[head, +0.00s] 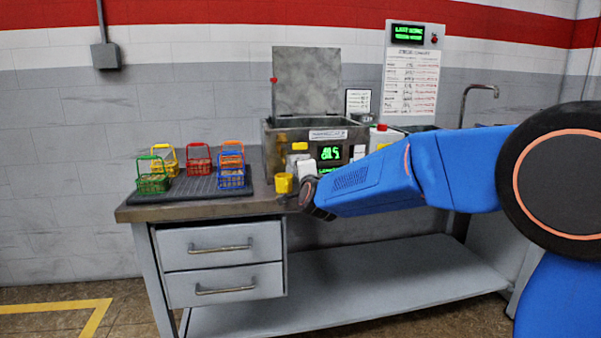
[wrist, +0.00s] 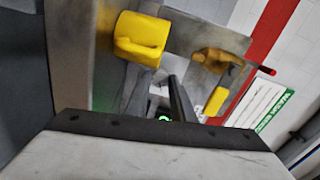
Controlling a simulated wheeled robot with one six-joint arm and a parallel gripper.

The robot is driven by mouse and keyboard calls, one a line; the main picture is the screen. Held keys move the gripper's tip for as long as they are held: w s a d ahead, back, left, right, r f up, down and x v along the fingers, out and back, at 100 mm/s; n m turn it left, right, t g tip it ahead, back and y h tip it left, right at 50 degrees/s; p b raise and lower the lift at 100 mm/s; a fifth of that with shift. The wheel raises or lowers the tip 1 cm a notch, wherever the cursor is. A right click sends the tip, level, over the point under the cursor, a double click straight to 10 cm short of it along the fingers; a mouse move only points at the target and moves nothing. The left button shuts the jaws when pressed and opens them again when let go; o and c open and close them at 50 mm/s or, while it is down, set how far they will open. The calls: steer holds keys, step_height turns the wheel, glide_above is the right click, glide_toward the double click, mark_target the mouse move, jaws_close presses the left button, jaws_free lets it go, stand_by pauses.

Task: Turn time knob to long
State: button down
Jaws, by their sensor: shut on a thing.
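The machine (head: 310,135) is a grey metal box on the bench with its lid (head: 308,80) raised and a green-lit display (head: 331,154) on its front. My gripper (head: 303,180) is at the left part of that front, below the display. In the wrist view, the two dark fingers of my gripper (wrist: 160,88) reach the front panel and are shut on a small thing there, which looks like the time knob. The fingers largely hide it, so I cannot read its setting. A green light shows between the fingers lower down.
Several coloured wire baskets, including a blue one (head: 231,178), stand on a dark mat (head: 200,190). A white bottle (head: 380,140) stands right of the machine.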

steer(key=shift+f, duration=0.1)
steer(key=c, duration=1.5)
jaws_free()
steer(key=v, duration=1.7)
steer(key=shift+s+d, duration=0.1)
steer(key=shift+s, duration=0.1)
steer(key=s+d+f+n+g+h, duration=0.1)
steer(key=s+d+f+n+g, duration=0.3)
steer(key=s+d, duration=0.6)
steer(key=s+d+f+n+g+h, duration=0.2)
steer(key=s+d+f+n+g, duration=0.2)
steer(key=s+d+f, duration=0.4)
steer(key=s+d+f+n+g+h, duration=0.1)
steer(key=s+d+f+n+g, duration=0.3)
steer(key=s+d, duration=1)
steer(key=shift+s+f+n+h, duration=0.3)
steer(key=shift+s+f+n, duration=0.4)
steer(key=shift+s+f, duration=0.65)
